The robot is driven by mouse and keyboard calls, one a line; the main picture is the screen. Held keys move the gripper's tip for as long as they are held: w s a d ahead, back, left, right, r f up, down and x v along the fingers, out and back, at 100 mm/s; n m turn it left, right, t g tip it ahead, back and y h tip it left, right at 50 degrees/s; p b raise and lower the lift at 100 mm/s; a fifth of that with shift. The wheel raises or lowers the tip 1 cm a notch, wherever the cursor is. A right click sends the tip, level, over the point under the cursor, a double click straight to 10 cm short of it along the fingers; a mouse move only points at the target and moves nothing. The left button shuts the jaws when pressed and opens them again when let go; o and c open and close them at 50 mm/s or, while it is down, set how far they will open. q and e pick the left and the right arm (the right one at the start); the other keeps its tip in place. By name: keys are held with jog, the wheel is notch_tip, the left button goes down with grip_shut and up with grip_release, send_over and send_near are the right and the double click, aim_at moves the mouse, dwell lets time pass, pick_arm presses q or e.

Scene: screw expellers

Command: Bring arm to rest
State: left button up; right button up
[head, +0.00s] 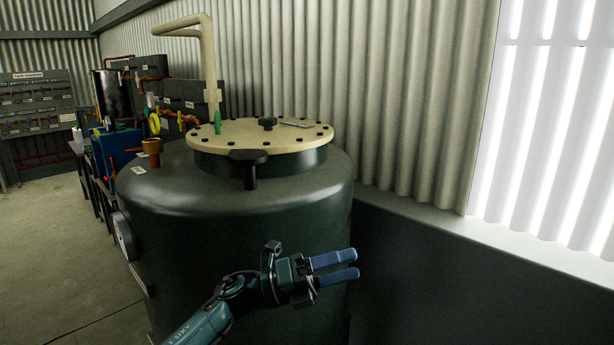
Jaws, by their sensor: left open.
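My left gripper (350,268) is at the lower middle of the head view, in front of the dark green tank. Its two blue fingers point right and stand apart, with nothing between them. My left arm comes in from the bottom, left of the middle. My right gripper does not show.
A large dark green tank (240,240) with a cream bolted lid (225,136) fills the middle. A cream pipe (209,65) rises behind it. A blue machine (118,150) stands at the left. A low dark wall (440,275) runs along the right. Floor (60,255) is clear at the left.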

pick_arm(q)
jog(key=s+a+f+n+t+y, duration=0.3)
jog(key=a+f+n+t+y, duration=0.25)
jog(key=f+n+t, duration=0.55)
jog(key=s+a+f+n+t+y, duration=0.2)
jog(key=a+f+n+t+y, duration=0.35)
jog(key=n, duration=0.95)
jog(key=s+a+f+n+g+y, duration=0.3)
jog(key=s+a+f+n+g, duration=0.1)
jog(key=s+f, duration=0.5)
jog(key=s+a+f+n+g+y, duration=0.4)
jog(key=s+a+f+n, duration=0.2)
jog(key=s, duration=0.5)
notch_tip(320, 180, down, 3)
jog(key=shift+a+r+n, duration=0.1)
jog(key=shift+a+n, duration=0.15)
jog(key=shift+n, duration=0.85)
jog(key=shift+g, duration=0.25)
